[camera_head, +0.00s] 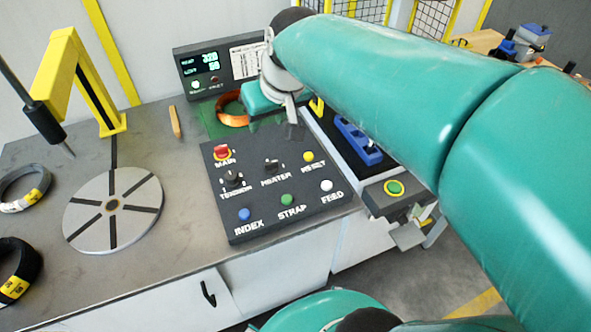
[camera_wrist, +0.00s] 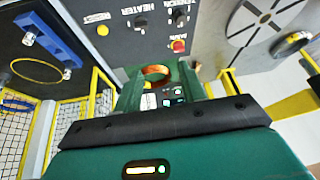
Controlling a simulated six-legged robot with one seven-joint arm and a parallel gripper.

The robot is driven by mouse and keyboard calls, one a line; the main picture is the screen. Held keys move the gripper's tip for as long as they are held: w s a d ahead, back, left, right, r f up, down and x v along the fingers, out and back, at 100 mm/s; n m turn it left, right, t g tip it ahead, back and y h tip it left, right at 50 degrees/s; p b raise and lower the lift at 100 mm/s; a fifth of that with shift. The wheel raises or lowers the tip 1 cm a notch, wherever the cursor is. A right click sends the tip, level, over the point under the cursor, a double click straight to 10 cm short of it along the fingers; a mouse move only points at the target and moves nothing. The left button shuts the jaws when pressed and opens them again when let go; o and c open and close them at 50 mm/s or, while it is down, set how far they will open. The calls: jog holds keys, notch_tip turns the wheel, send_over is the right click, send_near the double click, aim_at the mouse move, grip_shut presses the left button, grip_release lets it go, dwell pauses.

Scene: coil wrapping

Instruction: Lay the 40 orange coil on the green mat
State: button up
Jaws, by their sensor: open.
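The orange coil (camera_head: 232,117) lies flat at the back of the bench, over the dark green mat (camera_head: 212,128). It looks to rest on the mat, partly hidden by my gripper. No number is readable on it. My gripper (camera_head: 252,112) is at the coil's right side. In the wrist view, the coil (camera_wrist: 156,71) shows between the tips of my gripper's two green fingers (camera_wrist: 160,78). The fingers stand apart, with a gap between them. I cannot tell whether they touch the coil.
A control panel (camera_head: 273,176) with knobs and buttons stands in front of the mat. A display box (camera_head: 215,76) is behind it. A round slotted turntable (camera_head: 113,210), a yellow post (camera_head: 88,80) and two black coils with yellow labels (camera_head: 25,188) are to the left.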

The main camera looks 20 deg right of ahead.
jog(key=s+f+m+h, duration=0.1)
jog(key=s+f, duration=0.3)
jog(key=s, duration=0.8)
jog(key=shift+s+d+t, duration=0.3)
jog(key=shift+s, duration=0.05)
